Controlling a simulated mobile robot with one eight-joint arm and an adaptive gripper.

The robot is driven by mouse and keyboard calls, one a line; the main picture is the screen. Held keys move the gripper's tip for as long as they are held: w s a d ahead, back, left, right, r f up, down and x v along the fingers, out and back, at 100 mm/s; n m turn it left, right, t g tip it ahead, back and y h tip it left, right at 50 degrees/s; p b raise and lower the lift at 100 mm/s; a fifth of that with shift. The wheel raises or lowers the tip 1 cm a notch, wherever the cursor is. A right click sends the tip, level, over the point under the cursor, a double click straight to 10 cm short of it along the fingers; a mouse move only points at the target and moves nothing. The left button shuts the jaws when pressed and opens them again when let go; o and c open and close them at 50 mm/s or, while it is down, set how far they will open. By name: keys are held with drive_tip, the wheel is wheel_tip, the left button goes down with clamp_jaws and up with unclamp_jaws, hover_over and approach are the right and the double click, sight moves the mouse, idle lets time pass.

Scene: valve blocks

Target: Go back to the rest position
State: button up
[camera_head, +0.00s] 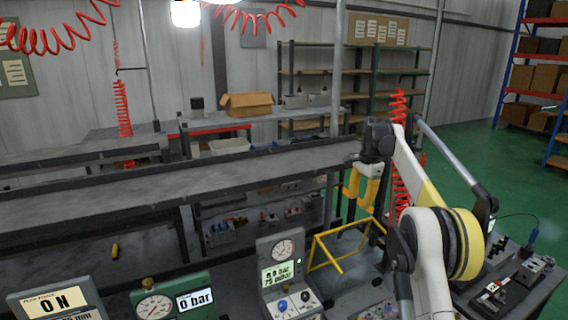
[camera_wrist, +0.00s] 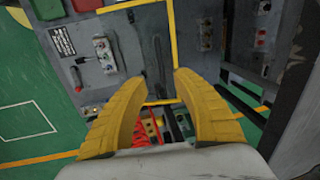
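My gripper (camera_head: 360,192) hangs from my raised arm on the right side of the head view, its yellow fingers pointing down. In the wrist view the two yellow fingers (camera_wrist: 155,92) stand apart with a gap between them. Nothing is held between them. Below the gripper, a yellow tube frame (camera_head: 338,250) stands on the grey bench in the head view. In the wrist view, yellow bars and a grey panel with a valve block (camera_wrist: 104,54) lie beyond the fingers.
A long grey conveyor (camera_head: 180,187) crosses behind. Red coiled hoses (camera_head: 400,150) hang near my arm. Green floor (camera_head: 470,150) is clear at right.

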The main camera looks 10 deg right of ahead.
drive_tip(key=s+a+r+n+t+b, duration=0.15)
drive_tip(key=s+a+n+b, duration=0.3)
drive_tip(key=s, duration=0.65)
drive_tip(key=s+a+r+n+t+b, duration=0.1)
drive_tip(key=s+a+r+n+b, duration=0.4)
drive_tip(key=s, duration=0.6)
drive_tip(key=s+a+f+n+t+b, duration=0.1)
drive_tip(key=s+a+f+n+b, duration=0.1)
drive_tip(key=s+f, duration=0.8)
drive_tip(key=s+a+f+n+t+b, duration=0.2)
drive_tip(key=s+a+f, duration=0.1)
drive_tip(key=s+f, duration=0.8)
drive_tip(key=s, duration=0.3)
drive_tip(key=shift+h+b, duration=0.3)
drive_tip(key=shift+b, duration=0.05)
